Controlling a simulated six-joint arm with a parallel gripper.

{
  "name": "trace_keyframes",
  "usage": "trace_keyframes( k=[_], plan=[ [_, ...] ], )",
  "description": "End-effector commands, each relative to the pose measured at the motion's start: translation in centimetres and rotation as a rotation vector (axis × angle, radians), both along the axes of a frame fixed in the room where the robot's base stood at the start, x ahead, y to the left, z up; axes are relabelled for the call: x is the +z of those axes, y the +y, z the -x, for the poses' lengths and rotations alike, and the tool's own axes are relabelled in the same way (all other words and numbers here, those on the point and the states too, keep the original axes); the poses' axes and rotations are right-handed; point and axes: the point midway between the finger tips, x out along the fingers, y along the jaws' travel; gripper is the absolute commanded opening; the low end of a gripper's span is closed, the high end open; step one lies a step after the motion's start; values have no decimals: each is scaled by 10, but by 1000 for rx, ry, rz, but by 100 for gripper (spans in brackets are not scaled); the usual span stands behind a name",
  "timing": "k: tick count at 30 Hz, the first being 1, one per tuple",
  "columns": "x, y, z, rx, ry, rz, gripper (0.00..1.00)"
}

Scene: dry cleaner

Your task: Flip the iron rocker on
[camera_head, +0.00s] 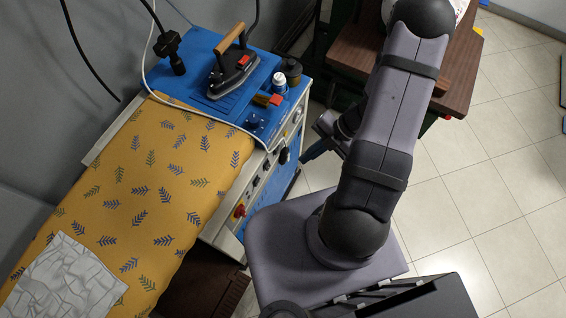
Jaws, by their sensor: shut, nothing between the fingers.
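The ironing station's white control panel (252,190) runs along the side of the blue-topped unit, facing my arm. Small dark switches (257,180) sit in a row on it, with a black knob (284,156) and a red button (239,211). Which switch is the iron rocker, and its position, is too small to tell. The iron (234,72), with a wooden handle, rests on the blue top. My gripper (304,159) is shut and empty, its tip just right of the black knob. My arm partly hides its rear; I cannot tell whether it touches the panel.
A yellow leaf-patterned ironing board (150,190) with a grey cloth (68,280) lies left. A white cord crosses there. A brown table (355,52) stands behind my arm. Tiled floor is open at right.

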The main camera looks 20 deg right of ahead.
Motion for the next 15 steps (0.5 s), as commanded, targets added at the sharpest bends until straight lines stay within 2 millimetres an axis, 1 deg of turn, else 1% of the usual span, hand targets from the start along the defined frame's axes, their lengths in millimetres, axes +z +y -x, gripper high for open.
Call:
trace_keyframes(
  k=[10, 15],
  plan=[
    [-1, 1, 0, 0, 1, -1, 0],
    [-9, 7, 0, 0, 2, -2, 0]
  ],
)
